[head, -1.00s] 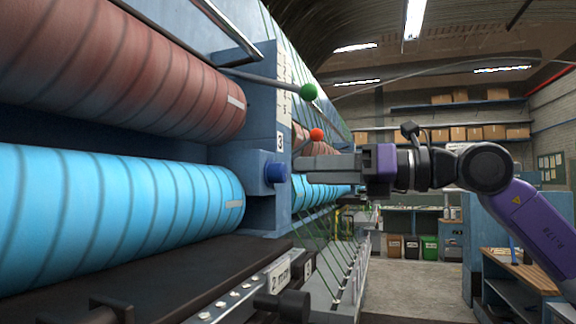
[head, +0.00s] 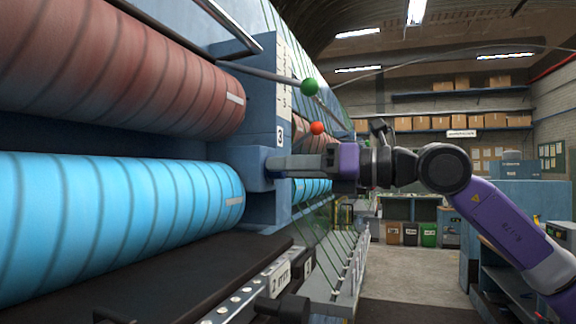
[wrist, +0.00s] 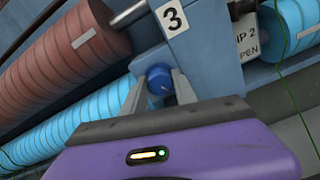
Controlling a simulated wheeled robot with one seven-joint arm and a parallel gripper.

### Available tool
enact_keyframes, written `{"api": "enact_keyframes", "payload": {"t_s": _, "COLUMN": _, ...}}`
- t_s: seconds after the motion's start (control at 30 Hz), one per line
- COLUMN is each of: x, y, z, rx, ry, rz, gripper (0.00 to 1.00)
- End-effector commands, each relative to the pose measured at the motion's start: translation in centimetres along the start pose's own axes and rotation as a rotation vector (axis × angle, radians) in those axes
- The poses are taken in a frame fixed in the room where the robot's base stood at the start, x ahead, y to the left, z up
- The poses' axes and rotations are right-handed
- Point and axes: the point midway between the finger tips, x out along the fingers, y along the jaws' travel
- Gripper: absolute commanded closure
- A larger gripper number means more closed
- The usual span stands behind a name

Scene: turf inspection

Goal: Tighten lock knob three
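The lock knob (wrist: 160,78) is a round blue knob on a blue block (head: 248,167) below the number 3 label (head: 280,138), between the brown and bright blue rollers. The label also shows in the wrist view (wrist: 173,18). My gripper (wrist: 158,86) has one finger on either side of the knob, spread about as wide as it. The fingers look open, and I see no clear grip on it. In the head view my gripper (head: 276,166) reaches left up to the block, and its fingers hide most of the knob.
A green ball-ended lever (head: 310,87) and an orange-red ball (head: 317,128) stand close above my gripper. The brown roller (head: 130,75) and blue roller (head: 120,205) lie left. A dark bed (head: 150,275) runs below. Floor on the right is open.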

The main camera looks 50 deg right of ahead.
Motion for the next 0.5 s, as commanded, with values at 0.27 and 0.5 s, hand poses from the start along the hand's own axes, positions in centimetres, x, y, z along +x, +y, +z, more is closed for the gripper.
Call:
{"api": "enact_keyframes", "payload": {"t_s": 0.27, "x": -0.02, "y": -0.03, "z": -0.11, "rx": -0.021, "ry": -0.001, "rz": 0.0, "gripper": 1.0}}
{"api": "enact_keyframes", "payload": {"t_s": 0.5, "x": 0.01, "y": -0.05, "z": -0.43, "rx": -0.127, "ry": -0.002, "rz": 0.002, "gripper": 1.0}}
